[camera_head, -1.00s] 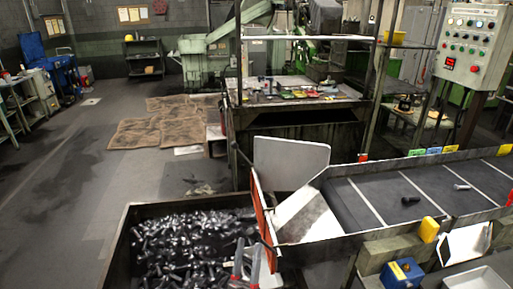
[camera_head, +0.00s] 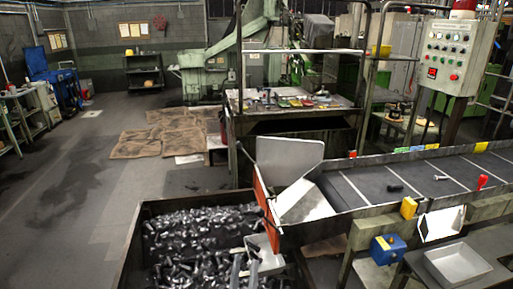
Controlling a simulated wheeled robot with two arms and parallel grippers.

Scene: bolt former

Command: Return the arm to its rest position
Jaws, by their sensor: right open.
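My right gripper (camera_head: 245,270) shows low in the head view, over the right part of a dark metal bin (camera_head: 133,232) full of loose bolts (camera_head: 190,235). Its two pale fingers are apart and it looks empty. It is small against the similar grey bolts, so its exact height above them is hard to tell. My left gripper is not in view.
A conveyor (camera_head: 365,190) with two bolts on it runs right from a metal chute (camera_head: 300,203) beside the bin. A blue box (camera_head: 388,249) and grey tray (camera_head: 458,263) are at lower right. A control panel (camera_head: 449,53) stands behind. Floor at left is clear.

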